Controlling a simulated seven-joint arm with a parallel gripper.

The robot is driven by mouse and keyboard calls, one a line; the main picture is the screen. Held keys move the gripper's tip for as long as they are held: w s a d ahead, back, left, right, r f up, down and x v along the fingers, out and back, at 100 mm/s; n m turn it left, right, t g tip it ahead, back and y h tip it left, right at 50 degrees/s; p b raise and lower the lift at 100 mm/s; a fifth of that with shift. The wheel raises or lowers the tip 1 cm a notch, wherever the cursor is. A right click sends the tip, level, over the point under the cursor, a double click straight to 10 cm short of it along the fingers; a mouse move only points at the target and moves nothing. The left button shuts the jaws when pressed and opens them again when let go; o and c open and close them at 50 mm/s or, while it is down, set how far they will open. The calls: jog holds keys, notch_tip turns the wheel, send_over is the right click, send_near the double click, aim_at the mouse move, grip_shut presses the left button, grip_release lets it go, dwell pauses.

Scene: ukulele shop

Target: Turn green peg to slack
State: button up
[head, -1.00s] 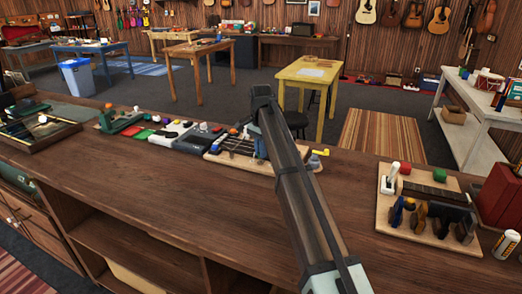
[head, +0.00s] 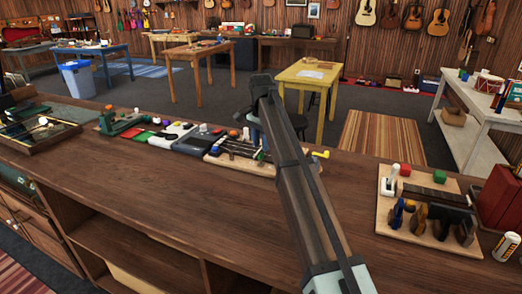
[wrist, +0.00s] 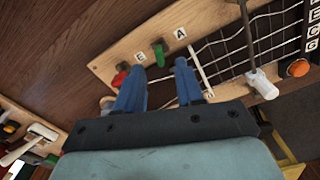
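The green peg (wrist: 158,52) stands on a light wooden board (wrist: 105,62) in the wrist view, near a tile marked E. My gripper (wrist: 154,72) has two blue fingers held apart. The green peg shows in line with the gap between them, a little beyond the tips; I cannot tell whether either finger touches it. A red peg (wrist: 119,79) is beside the left finger, partly hidden by it. In the head view my arm covers part of the board (head: 222,158) and hides the green peg.
Strings cross the board right of a white bar (wrist: 196,66). A white-handled piece (wrist: 263,84) and an orange knob (wrist: 297,68) are at its right. In the head view, a tool board (head: 383,214) lies right; the counter front (head: 170,210) is clear.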

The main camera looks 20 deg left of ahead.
aim_at(261, 153)
notch_tip(261, 153, up, 10)
dwell(0.4)
jog(key=shift+f, duration=0.1)
